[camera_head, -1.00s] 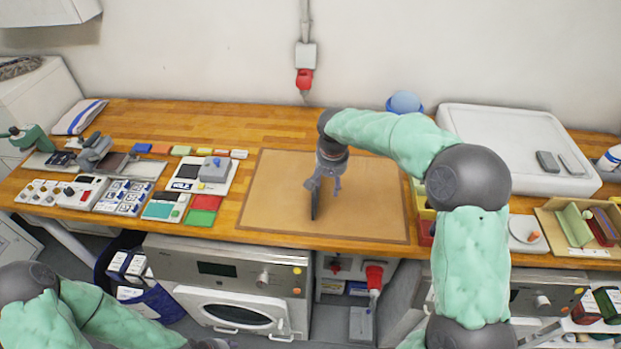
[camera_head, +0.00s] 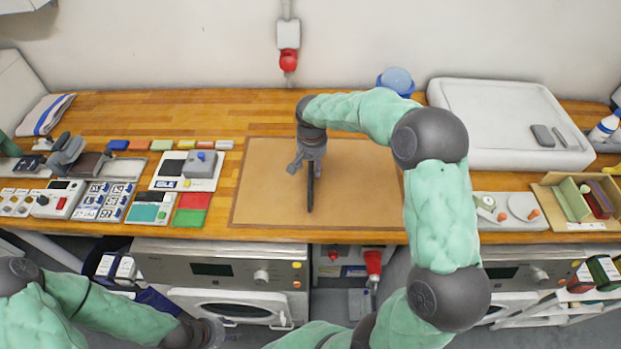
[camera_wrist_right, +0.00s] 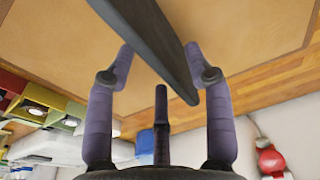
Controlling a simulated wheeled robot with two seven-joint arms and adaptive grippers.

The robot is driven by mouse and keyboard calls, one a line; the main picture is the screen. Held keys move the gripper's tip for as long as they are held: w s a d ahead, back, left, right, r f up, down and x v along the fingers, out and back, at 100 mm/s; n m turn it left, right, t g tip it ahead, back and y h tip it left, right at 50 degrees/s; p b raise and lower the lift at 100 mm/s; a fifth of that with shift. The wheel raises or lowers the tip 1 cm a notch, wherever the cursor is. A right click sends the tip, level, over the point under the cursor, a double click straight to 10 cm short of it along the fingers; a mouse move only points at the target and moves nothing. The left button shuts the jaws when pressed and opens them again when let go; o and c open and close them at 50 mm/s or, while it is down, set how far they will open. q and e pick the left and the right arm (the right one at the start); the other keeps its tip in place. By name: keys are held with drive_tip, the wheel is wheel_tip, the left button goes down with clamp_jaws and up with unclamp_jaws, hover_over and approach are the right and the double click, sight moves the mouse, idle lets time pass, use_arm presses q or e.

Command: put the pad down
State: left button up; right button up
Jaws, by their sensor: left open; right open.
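The pad (camera_head: 311,192) is a thin dark slab seen nearly edge-on over the brown mat (camera_head: 262,195) in the head view. In the right wrist view the pad (camera_wrist_right: 155,38) runs slantwise between and beyond the fingertips. My right gripper (camera_head: 305,163) is open around the pad's near end; its fingers (camera_wrist_right: 158,48) show a gap beside it. I cannot tell whether the pad's lower edge touches the mat. My left gripper (camera_head: 212,332) is open, low at the bottom of the head view, in front of the bench and away from the pad.
Red and green tiles (camera_head: 190,210) and a grey device on a white plate (camera_head: 201,165) lie left of the mat. A large white tray (camera_head: 510,150) stands right of my right arm. The mat around the pad is bare.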

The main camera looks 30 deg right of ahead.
drive_tip(key=shift+s+f, duration=0.1)
drive_tip(key=shift+f, duration=0.35)
drive_tip(key=f, duration=0.4)
drive_tip(key=shift+w+d+b, duration=0.25)
drive_tip(key=shift+b, duration=0.1)
drive_tip(key=shift+r, duration=0.1)
clamp_jaws()
